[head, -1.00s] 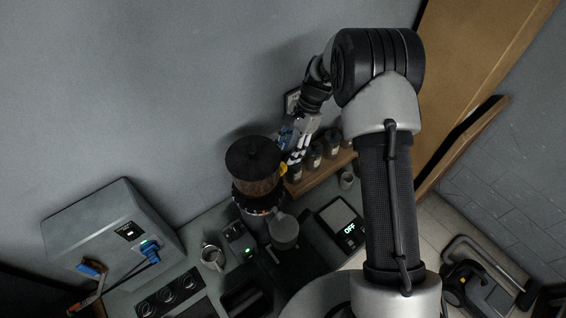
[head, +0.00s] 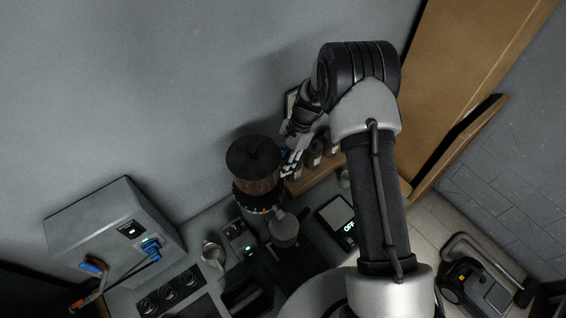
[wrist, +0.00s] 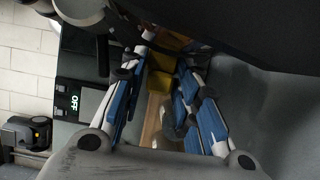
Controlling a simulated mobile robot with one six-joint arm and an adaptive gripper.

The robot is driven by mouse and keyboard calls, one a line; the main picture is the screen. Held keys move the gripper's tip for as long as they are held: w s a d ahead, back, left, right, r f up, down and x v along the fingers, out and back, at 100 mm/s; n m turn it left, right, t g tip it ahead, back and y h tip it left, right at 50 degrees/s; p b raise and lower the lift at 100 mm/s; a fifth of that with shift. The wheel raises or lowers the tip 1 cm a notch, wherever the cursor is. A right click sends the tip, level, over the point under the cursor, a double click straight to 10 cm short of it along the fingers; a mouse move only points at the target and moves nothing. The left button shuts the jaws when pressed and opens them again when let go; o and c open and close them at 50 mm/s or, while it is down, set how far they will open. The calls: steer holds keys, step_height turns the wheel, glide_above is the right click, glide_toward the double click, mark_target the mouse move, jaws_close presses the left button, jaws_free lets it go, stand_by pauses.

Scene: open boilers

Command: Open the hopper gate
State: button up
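The coffee grinder's round hopper (head: 254,172), dark-lidded with brown beans inside, stands on the counter in the head view. My gripper (head: 287,165) is at its right side, near the collar. In the wrist view my gripper (wrist: 168,65) has its blue-padded fingers apart, one on each side of the yellow gate tab (wrist: 159,80). I cannot tell whether either finger touches the tab. The dark hopper body fills the top of the wrist view. In the head view the tab is hidden by my gripper.
A scale reading OFF (head: 342,219) lies right of the grinder. Jars (head: 315,155) stand on a wooden shelf close behind my gripper. A steel pitcher (head: 212,253) and a grey box with a blue switch (head: 115,230) are to the left. The wall is close behind.

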jaws_close()
steer(key=w+d+b, duration=0.1)
steer(key=w+d, duration=0.1)
steer(key=shift+d+b, duration=0.35)
steer(key=shift+d, duration=0.05)
steer(key=shift+o, duration=2)
jaws_free()
steer(key=shift+r, duration=0.1)
steer(key=v, duration=1.2)
steer(key=shift+s, duration=0.1)
